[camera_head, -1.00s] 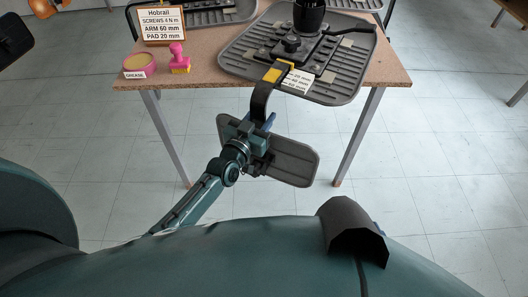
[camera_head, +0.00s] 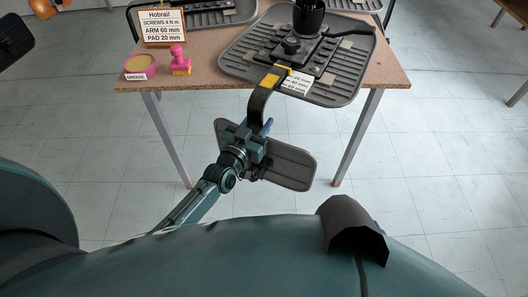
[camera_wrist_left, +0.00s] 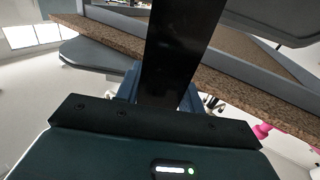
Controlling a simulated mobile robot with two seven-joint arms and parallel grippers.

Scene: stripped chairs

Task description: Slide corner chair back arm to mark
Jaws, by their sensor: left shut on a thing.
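The corner chair's seat (camera_head: 345,85) lies upside down on the table, its ribbed grey underside facing up. Its black back arm (camera_head: 258,103) comes out over the front table edge and bends down to the dark back pad (camera_head: 290,168). Yellow bands (camera_head: 270,80) show on the arm where it enters the seat, beside a white label (camera_head: 297,84) with several mm lines, too small to read surely. My left gripper (camera_head: 252,140) is shut on the arm's lower upright part. In the left wrist view the arm (camera_wrist_left: 180,50) rises between the fingers. My right gripper is not in view.
The brown table (camera_head: 205,75) carries a sign (camera_head: 163,27) reading ARM 60 mm and PAD 20 mm, a pink grease tin (camera_head: 139,66) and a pink stamp (camera_head: 179,60). Another chair stands behind. The floor in front of the table is clear, apart from the table legs.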

